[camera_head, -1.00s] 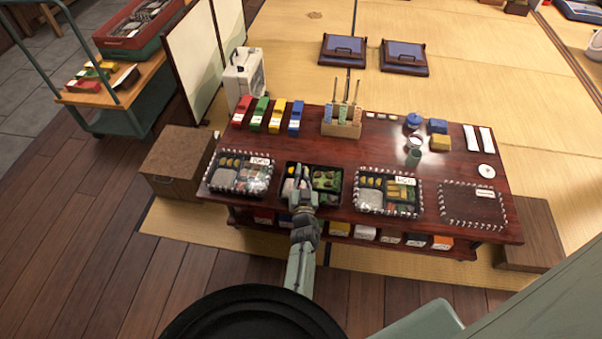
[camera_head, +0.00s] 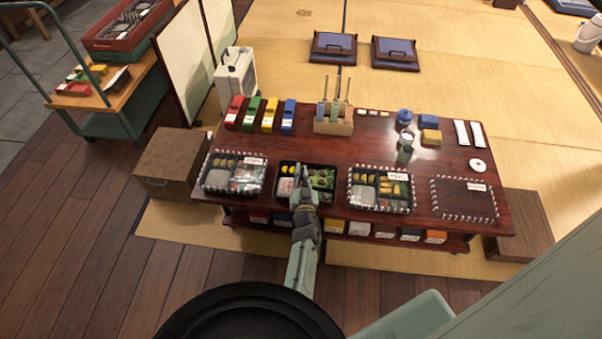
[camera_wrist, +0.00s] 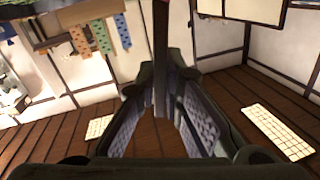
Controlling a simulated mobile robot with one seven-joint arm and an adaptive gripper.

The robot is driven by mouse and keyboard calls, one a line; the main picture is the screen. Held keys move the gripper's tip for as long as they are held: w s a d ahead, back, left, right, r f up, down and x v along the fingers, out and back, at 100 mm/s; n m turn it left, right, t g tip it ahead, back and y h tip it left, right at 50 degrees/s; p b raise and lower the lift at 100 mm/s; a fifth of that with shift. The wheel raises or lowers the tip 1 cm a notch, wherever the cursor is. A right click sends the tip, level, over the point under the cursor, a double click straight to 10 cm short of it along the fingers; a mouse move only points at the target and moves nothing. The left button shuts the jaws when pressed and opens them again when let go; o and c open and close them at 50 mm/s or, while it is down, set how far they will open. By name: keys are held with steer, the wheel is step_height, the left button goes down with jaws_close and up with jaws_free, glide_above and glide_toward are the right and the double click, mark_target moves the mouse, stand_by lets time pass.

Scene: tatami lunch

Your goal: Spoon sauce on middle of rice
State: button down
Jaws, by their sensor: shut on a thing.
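My gripper (camera_head: 304,178) is over the open black bento box (camera_head: 280,202), second from the left along the table's near edge. In the wrist view my gripper (camera_wrist: 165,118) is shut on a thin dark brown stick (camera_wrist: 161,55), which looks like the spoon's handle. The spoon's bowl and any sauce on it cannot be made out. The white rice (camera_head: 284,187) shows in the lower left part of the box, just left of my gripper. Yellow and green foods lie in the other compartments. My gripper hides part of the box's middle.
Lidded bento boxes stand left (camera_head: 235,173) and right (camera_head: 381,190), with an empty beaded outline (camera_head: 464,199) at far right. Behind are coloured cases (camera_head: 269,117), a wooden utensil holder (camera_head: 333,127) and a green cup (camera_head: 404,155). The table's middle is mostly clear.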

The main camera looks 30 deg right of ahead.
steer(key=shift+w+d, duration=0.2)
stand_by(0.4)
steer(key=shift+a+f, duration=0.1)
steer(key=shift+w+a+b, duration=0.25)
steer(key=shift+a+b, duration=0.1)
steer(key=shift+b, duration=0.05)
steer(key=shift+w+a+b, duration=0.3)
steer(key=shift+w+a, duration=0.05)
steer(key=shift+a, duration=0.15)
steer(key=shift+w+a, duration=0.1)
steer(key=shift+w+a+b, duration=0.5)
steer(key=shift+a+b, duration=0.3)
steer(key=shift+b, duration=0.15)
